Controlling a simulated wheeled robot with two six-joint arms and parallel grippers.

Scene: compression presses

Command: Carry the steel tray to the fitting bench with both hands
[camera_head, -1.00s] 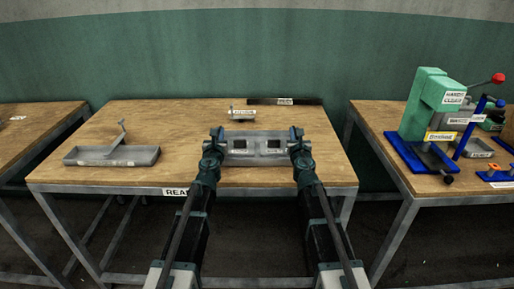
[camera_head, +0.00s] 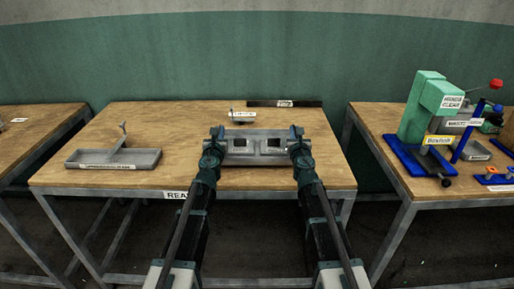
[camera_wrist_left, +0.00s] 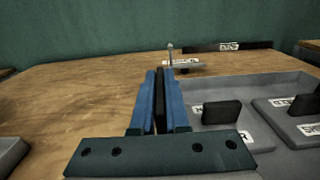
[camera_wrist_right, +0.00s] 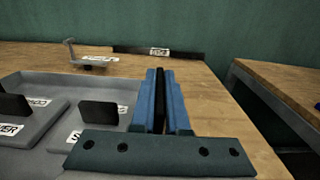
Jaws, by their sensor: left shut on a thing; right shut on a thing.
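The grey steel tray (camera_head: 256,133) is level over the middle bench (camera_head: 140,114), between my two grippers. Two labelled grey pieces with dark knobs lie in it, one at left (camera_head: 240,145) and one at right (camera_head: 273,145). My left gripper (camera_head: 215,132) is shut on a dark upright grip at the tray's left end. My right gripper (camera_head: 297,132) is shut on a matching grip at the right end. The tray's rim shows in the left wrist view (camera_wrist_left: 245,84) and the right wrist view (camera_wrist_right: 55,76). I cannot tell whether its underside touches the bench.
A small labelled grey fixture (camera_head: 243,114) and a dark strip (camera_head: 285,103) are behind the held tray. A green press (camera_head: 425,108) stands on the right bench, across a gap.

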